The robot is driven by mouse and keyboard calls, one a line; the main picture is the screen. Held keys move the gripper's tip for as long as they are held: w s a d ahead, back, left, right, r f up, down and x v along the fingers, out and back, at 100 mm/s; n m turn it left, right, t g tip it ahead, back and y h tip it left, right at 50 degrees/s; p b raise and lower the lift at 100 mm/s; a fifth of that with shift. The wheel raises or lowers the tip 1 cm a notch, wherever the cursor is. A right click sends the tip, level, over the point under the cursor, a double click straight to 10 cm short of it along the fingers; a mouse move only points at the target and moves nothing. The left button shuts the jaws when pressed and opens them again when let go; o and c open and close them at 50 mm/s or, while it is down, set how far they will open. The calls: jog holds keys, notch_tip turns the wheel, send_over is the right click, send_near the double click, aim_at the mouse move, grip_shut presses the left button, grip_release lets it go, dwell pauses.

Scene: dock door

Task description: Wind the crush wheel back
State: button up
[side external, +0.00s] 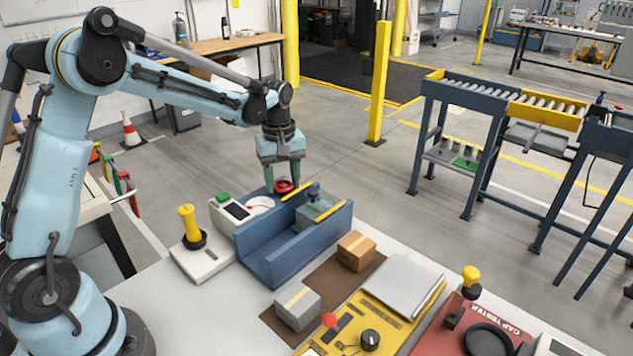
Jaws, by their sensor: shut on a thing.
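A red crush wheel (285,187) sits at the back of the blue crush tester (272,255), on the far side of its trough. My gripper (283,178) is above the wheel, pointing down, with its green fingers shut on it. The fingers partly hide the wheel. Inside the trough is a grey block-like part (314,213) between yellow edge strips. A panel with a white dial (260,205) and a dark screen (237,211) stands at the tester's left.
A brown box (356,251) and a grey box (297,307) stand on a brown mat in front of the tester. A yellow-handled device (190,230) is at left. A yellow panel (375,318) and a red cap tester (470,325) are at right.

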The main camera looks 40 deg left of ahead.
aim_at(282, 184)
jog(key=o, duration=1)
jog(key=shift+o, duration=0.2)
notch_tip(282, 184, up, 12)
jog(key=shift+s+d+r, duration=0.1)
jog(key=s+d+f+m+t, duration=0.2)
jog(key=s+d+m+t, duration=0.1)
jog(key=s+m, duration=0.3)
jog(key=s+d+f+m+t, duration=0.2)
jog(key=s+d+m+t, duration=0.2)
jog(key=s, duration=0.6)
jog(key=d+m, duration=0.1)
jog(key=m, duration=0.1)
jog(key=shift+m, duration=0.4)
